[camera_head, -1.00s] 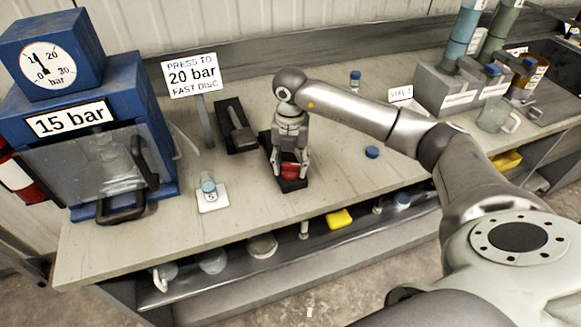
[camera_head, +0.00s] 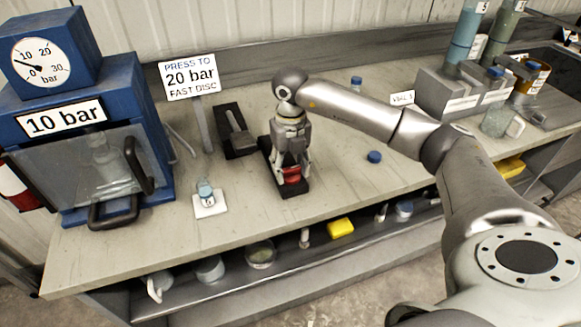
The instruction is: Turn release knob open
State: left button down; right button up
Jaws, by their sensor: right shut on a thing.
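The release knob (camera_head: 291,178) is red and sits on a black base (camera_head: 293,191) near the front middle of the bench. My right gripper (camera_head: 291,168) points down over it, with its fingers shut around the knob from both sides. The fingers hide much of the knob, so I cannot tell its angle. The blue press (camera_head: 88,140) at the left shows "10 bar" on its label (camera_head: 62,118). The needle of its round gauge (camera_head: 41,62) points to the left, near 10. My left gripper is not in view.
A black lever device (camera_head: 235,130) stands behind and left of the knob. A sign (camera_head: 190,77) reads "PRESS TO 20 bar FAST DISC". A small vial (camera_head: 205,190) stands on a white card. A blue cap (camera_head: 374,157) lies at the right, with bare bench around it.

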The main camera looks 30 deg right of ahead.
jog(key=shift+w+r, duration=0.1)
jog(key=shift+r, duration=0.05)
jog(key=o, duration=1)
